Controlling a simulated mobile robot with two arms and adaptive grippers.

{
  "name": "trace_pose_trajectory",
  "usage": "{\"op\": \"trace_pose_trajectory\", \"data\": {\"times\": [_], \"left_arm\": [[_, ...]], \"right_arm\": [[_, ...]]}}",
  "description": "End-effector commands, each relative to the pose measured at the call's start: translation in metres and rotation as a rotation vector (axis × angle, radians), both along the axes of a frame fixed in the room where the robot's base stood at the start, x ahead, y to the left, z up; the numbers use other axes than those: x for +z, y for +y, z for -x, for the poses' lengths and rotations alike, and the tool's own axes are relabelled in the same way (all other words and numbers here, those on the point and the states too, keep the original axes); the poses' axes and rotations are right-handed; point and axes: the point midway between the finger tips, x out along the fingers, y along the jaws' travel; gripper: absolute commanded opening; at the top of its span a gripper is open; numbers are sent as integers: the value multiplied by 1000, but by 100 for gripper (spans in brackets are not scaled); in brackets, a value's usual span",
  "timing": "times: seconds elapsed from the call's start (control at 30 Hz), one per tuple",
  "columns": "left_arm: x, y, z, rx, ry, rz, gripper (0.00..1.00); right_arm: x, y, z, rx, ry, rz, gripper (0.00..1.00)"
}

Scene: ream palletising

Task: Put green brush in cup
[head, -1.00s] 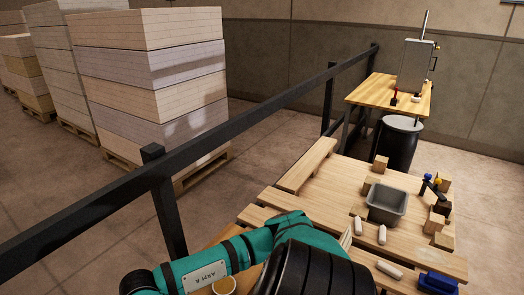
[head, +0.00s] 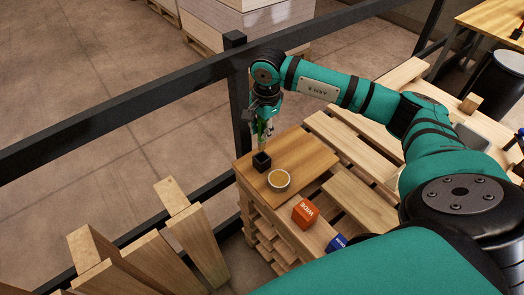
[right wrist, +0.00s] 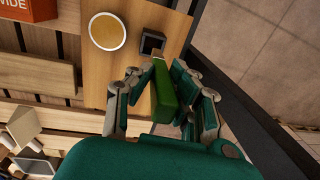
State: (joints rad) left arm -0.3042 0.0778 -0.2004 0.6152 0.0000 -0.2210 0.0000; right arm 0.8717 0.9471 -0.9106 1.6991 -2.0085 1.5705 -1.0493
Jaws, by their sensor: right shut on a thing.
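My right gripper (head: 264,122) is shut on the green brush (head: 260,133), which hangs with its tip down. In the right wrist view the brush's green handle (right wrist: 164,95) lies between the fingers (right wrist: 160,78), its pale tip pointing at the cup. The cup, a small black square holder (head: 262,161), stands upright on a wooden board (head: 305,150). It also shows in the right wrist view (right wrist: 152,41). The brush tip is close to the cup's opening; I cannot tell whether it is inside the rim. My left gripper is not in view.
A round pale-rimmed dish (head: 279,180) with a tan inside stands beside the cup. An orange box (head: 306,212) and a blue item (head: 337,243) are nearer. A dark rail (head: 120,112) runs behind; upright planks (head: 195,245) stand at the front left.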

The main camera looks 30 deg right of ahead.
Motion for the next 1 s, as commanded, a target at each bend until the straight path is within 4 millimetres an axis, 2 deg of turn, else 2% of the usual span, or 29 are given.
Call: {"op": "trace_pose_trajectory", "data": {"times": [0.1,0.2,0.37,0.6,0.97,1.0], "left_arm": [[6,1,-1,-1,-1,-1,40],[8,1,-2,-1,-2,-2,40],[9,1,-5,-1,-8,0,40],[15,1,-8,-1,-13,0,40],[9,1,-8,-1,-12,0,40],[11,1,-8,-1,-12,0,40]], "right_arm": [[-24,0,2,0,6,-1,0],[-38,1,1,2,4,-1,0],[-49,0,1,3,2,0,0],[-80,1,1,3,2,-1,0],[-86,0,1,5,-1,0,0],[-85,0,1,4,-1,-1,21]]}}
